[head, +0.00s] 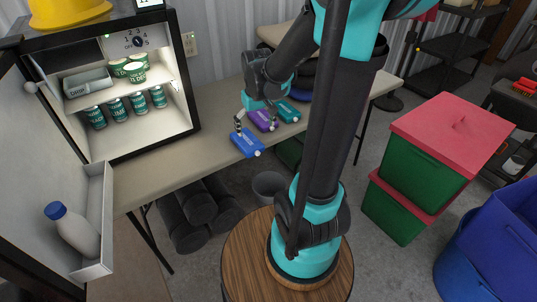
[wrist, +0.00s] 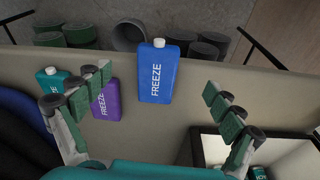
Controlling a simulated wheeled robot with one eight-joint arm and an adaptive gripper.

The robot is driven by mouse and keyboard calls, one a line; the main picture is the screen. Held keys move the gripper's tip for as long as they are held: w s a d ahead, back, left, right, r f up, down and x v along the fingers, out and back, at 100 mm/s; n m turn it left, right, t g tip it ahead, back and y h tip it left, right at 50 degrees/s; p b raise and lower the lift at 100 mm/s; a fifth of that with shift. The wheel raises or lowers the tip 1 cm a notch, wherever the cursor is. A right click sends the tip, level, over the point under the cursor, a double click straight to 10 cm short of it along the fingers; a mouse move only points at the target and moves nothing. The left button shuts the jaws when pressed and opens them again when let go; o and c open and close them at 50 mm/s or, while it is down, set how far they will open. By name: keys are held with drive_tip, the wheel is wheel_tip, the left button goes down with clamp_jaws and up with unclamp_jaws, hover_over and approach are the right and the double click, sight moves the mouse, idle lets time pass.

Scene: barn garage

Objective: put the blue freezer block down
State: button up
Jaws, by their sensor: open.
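The blue freezer block (head: 245,142) lies flat on the table at its front edge, with its white cap at or slightly past the edge. In the wrist view the blue block (wrist: 157,77) shows between the two spread fingers, with clear gaps on both sides. My gripper (head: 256,112) is open and empty just behind and above the block; its fingers also show in the wrist view (wrist: 158,92). A purple block (head: 264,120) and a teal block (head: 287,111) lie to the right. In the wrist view the left finger partly covers the purple block (wrist: 107,101).
An open freezer cabinet (head: 185,80) with green cans stands left on the table (head: 160,176). Its door (head: 40,140) holds a white bottle (head: 72,230). Dark cylinders (head: 198,205) and a grey bin (head: 268,186) are below. Red-lidded green crates (head: 425,150) stand right.

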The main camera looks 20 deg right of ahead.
drive_tip(key=s+d+f+m+t, duration=0.1)
drive_tip(key=s+f, duration=0.1)
drive_tip(key=s, duration=0.4)
drive_tip(key=s+f+m+t, duration=0.1)
drive_tip(key=s+f, duration=0.1)
drive_tip(key=s, duration=0.4)
drive_tip(key=shift+s+d+f, duration=0.4)
drive_tip(key=shift+o, duration=0.5)
drive_tip(key=shift+w, duration=0.15)
